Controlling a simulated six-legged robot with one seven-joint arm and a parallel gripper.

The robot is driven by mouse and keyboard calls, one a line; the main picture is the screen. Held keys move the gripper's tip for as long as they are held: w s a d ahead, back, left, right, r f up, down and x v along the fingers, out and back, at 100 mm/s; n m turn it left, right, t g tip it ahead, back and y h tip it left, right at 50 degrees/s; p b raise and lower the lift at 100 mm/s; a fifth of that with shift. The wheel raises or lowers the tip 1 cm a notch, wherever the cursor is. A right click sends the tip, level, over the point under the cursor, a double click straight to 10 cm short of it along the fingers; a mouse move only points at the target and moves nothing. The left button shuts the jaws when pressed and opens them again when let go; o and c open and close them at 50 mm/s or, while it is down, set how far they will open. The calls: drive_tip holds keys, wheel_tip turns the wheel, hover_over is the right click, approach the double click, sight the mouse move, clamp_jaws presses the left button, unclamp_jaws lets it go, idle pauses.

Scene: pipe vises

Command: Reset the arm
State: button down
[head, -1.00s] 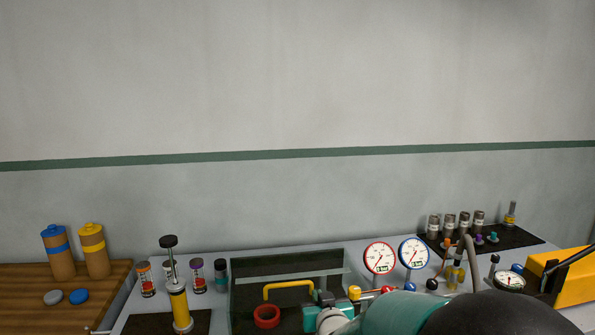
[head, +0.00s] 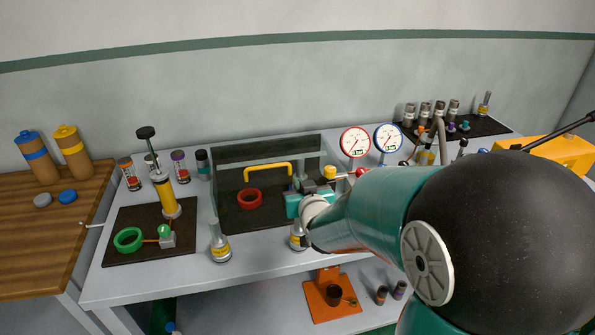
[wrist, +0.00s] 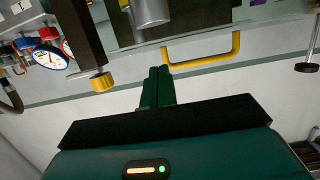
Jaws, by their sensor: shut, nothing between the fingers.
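My gripper (wrist: 158,88) shows in the wrist view as two dark green fingers side by side, closed with nothing between them. Beyond the fingertips are a yellow handle (wrist: 205,62) and a grey cylinder (wrist: 150,12), apart from the fingers. In the head view my teal and black arm reaches in from the right over the workbench. Its far end is near the clear case with the yellow handle (head: 268,165), and it hides part of the bench. I cannot make out the fingers in that view.
Two gauges (head: 355,141) (head: 388,137) stand behind my arm. Flasks (head: 220,245) stand near the front edge. A yellow pump (head: 166,195) and green ring (head: 128,239) are left. An orange stand (head: 322,301) sits below.

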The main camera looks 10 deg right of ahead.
drive_tip(key=s+r+g, duration=0.3)
drive_tip(key=s+g, duration=0.2)
drive_tip(key=s, duration=0.9)
drive_tip(key=s+r+g, duration=0.2)
drive_tip(key=s+g, duration=0.2)
drive_tip(key=s, duration=1)
drive_tip(key=shift+a+r+g, duration=0.35)
drive_tip(key=shift+r+g, duration=0.05)
drive_tip(key=c, duration=2.1)
unclamp_jaws()
